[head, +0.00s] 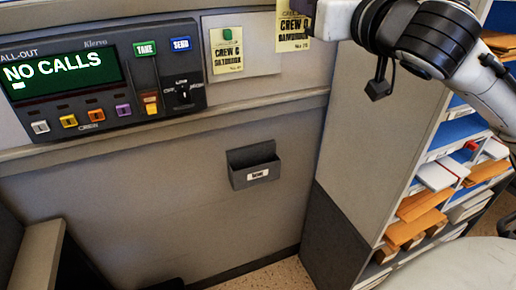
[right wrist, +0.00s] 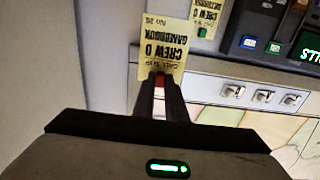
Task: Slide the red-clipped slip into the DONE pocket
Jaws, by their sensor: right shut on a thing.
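A pale yellow slip headed "CREW" (head: 292,33) is at the top of the head view, in front of the wall. In the right wrist view the slip (right wrist: 165,45) appears upside down, with a red clip (right wrist: 159,79) at its near edge. My right gripper (right wrist: 158,84) is shut on the red clip, and the slip sticks out past the fingertips. In the head view its fingers are mostly cut off by the top edge. A dark grey pocket (head: 252,174) with a small white label is on the wall panel, below and left of the slip. The label is too small to read surely. My left gripper is out of view.
A second yellow slip with a green clip (head: 226,55) hangs on a pale board, left of the held slip. The call-out panel (head: 100,80) reads "NO CALLS". A shelf of envelopes (head: 420,204) stands at the right. The wall around the pocket is clear.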

